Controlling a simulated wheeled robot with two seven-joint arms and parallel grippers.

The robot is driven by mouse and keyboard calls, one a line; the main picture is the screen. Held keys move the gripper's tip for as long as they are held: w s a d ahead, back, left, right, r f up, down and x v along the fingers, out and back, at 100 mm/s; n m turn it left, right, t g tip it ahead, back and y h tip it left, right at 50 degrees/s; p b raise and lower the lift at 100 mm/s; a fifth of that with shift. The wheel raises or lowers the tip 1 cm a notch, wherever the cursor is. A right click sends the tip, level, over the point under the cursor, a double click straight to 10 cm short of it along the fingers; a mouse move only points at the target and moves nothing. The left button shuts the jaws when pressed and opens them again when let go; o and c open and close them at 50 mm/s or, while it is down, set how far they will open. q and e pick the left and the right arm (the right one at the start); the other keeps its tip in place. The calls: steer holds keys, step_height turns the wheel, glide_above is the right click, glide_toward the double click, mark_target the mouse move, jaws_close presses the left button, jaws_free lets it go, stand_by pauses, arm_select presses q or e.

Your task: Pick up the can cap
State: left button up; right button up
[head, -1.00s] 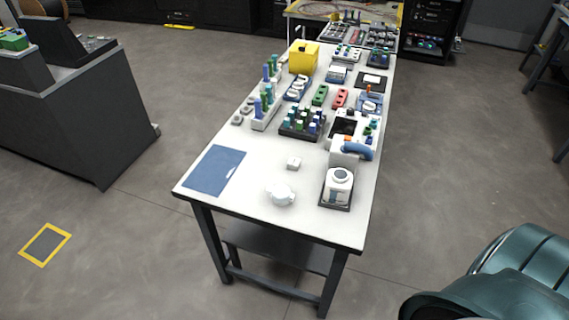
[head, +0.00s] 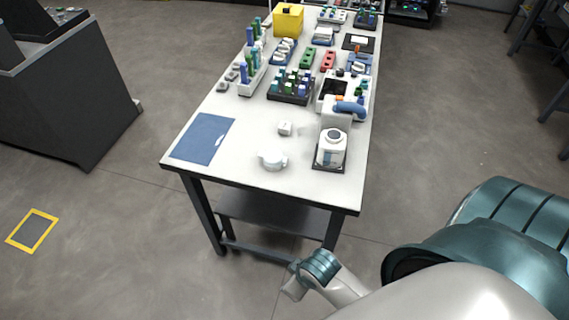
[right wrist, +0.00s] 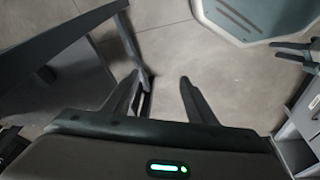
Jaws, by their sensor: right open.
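A white can (head: 331,150) with a dark round top stands upright on a dark square base near the table's front right. A small round white piece (head: 272,160) with a short side tab lies on the white tabletop to its left; I cannot tell which of these carries the can cap. My right gripper (right wrist: 158,88) is open and empty over the floor in the right wrist view. In the head view my right arm is low, in front of the table, and its fingers are not clear. My left gripper is not in view.
A small white block (head: 285,128) lies behind the round piece. A blue mat (head: 203,138) covers the front left corner of the table. A blue-and-white device (head: 343,110) stands behind the can. Racks and parts crowd the back. Table legs stand left in the right wrist view.

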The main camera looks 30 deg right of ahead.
steer(key=w+a+r+n+t, duration=0.1)
steer(key=w+a+r+n, duration=0.1)
steer(key=w+r+n, duration=1.35)
steer(key=w+d+r+n, duration=0.1)
steer(key=w+d+r, duration=0.1)
steer(key=w+r, duration=0.1)
steer(key=w+d+r+n+h, duration=0.1)
steer(key=w+d+r, duration=0.1)
steer(key=w+r, duration=0.1)
steer(key=w+d+r+n+h+b, duration=0.1)
steer(key=w+d+r, duration=0.1)
steer(key=w+r, duration=0.1)
steer(key=shift+w+d+n, duration=0.25)
steer(key=shift+w+d, duration=0.05)
steer(key=shift+w, duration=0.5)
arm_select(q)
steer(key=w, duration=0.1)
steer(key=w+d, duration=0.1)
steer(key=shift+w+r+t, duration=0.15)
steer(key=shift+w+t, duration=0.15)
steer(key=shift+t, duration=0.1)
arm_select(e)
steer(key=w+d+r+n+h, duration=0.3)
steer(key=w+d+r, duration=0.2)
steer(key=d+r, duration=0.5)
steer(key=shift+n+g, duration=0.3)
steer(key=shift+d, duration=0.1)
